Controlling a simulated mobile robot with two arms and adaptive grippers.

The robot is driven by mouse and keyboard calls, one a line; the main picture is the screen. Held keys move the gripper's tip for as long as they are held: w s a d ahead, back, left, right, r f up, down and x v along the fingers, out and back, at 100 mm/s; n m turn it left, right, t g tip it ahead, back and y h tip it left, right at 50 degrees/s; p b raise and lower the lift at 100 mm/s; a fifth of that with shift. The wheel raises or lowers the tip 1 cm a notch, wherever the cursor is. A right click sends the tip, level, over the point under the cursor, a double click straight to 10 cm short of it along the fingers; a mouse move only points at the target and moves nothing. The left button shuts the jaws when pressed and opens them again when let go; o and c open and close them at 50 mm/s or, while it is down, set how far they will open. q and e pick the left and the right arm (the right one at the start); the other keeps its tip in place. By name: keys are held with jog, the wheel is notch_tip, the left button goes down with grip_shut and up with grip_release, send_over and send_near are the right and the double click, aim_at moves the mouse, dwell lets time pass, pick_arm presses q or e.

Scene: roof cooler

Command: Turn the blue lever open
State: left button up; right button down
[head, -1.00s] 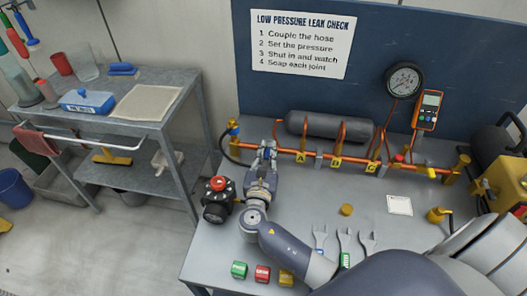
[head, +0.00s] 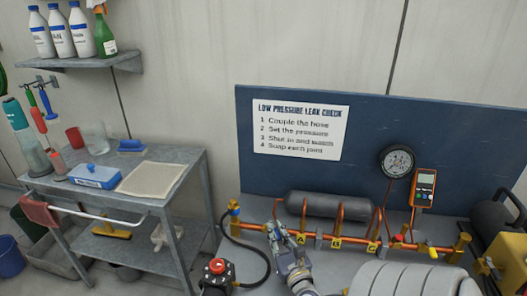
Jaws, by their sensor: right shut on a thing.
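An orange pipe manifold (head: 350,243) runs along the bench in front of the blue board. My right gripper (head: 273,231) is at the manifold's left part, just left of tag A (head: 301,240). It is shut on what appears to be the blue lever; the fingers hide the lever, so its angle cannot be told. A brass fitting with a blue part (head: 234,208) stands at the manifold's left end. My left gripper is not in view.
A black hose (head: 267,262) curves from the left fitting towards a regulator with a red knob (head: 218,266). A grey tank (head: 310,205), gauge (head: 397,162) and orange meter (head: 424,187) are behind the manifold. A metal cart (head: 190,178) stands left.

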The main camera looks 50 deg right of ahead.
jog(key=shift+d, duration=0.1)
dwell(0.3)
jog(key=c, duration=1.6)
grip_release()
jog(key=shift+o, duration=0.2)
jog(key=v, duration=1.2)
jog(key=shift+s+d, duration=0.15)
jog(key=shift+d, duration=0.05)
